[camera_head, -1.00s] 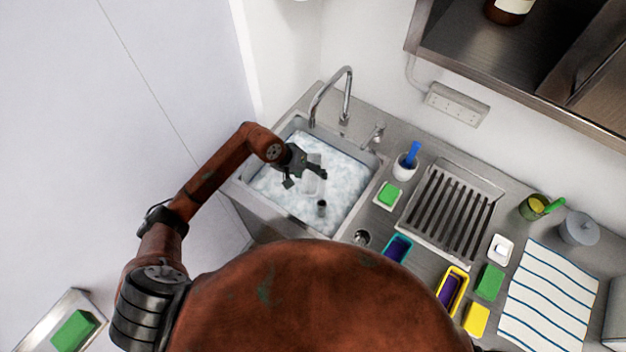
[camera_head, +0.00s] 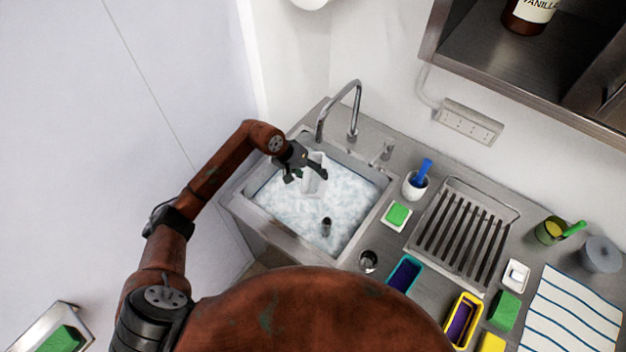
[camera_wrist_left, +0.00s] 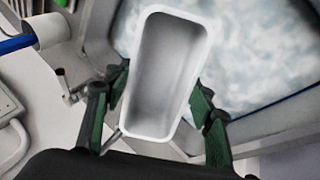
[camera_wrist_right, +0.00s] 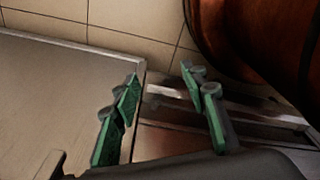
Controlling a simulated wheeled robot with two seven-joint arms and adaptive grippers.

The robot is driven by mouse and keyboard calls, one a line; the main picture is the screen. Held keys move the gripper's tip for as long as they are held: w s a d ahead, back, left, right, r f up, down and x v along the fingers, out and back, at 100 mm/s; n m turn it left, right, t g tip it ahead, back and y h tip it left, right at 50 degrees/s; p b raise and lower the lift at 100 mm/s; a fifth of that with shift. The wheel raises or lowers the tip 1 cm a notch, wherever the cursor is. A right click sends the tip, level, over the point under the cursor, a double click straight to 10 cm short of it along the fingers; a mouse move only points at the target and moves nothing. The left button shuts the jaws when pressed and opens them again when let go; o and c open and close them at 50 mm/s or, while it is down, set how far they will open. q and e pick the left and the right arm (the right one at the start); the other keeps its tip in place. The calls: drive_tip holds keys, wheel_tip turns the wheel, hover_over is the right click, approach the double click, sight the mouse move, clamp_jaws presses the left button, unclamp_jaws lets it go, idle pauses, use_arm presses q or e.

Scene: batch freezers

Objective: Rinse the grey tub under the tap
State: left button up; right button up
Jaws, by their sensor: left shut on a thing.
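My left gripper (camera_head: 306,176) is shut on the grey tub (camera_head: 316,182), a pale, nearly white oblong tub, over the foamy sink. In the left wrist view the tub (camera_wrist_left: 165,75) is tilted with its open top towards the camera; its inside looks empty. One finger lies at each long side. The tap (camera_head: 354,105) is a curved steel spout at the sink's back edge, beyond the tub. The tub is on the near side of the spout, and no running water is visible. My right gripper (camera_wrist_right: 162,82) is open and empty, away from the sink.
A steel shelf (camera_head: 500,75) hangs above right.

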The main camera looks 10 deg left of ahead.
drive_tip(key=shift+a+f, duration=0.15)
drive_tip(key=shift+a, duration=0.1)
drive_tip(key=shift+d, duration=0.1)
drive_tip(key=shift+c, duration=0.3)
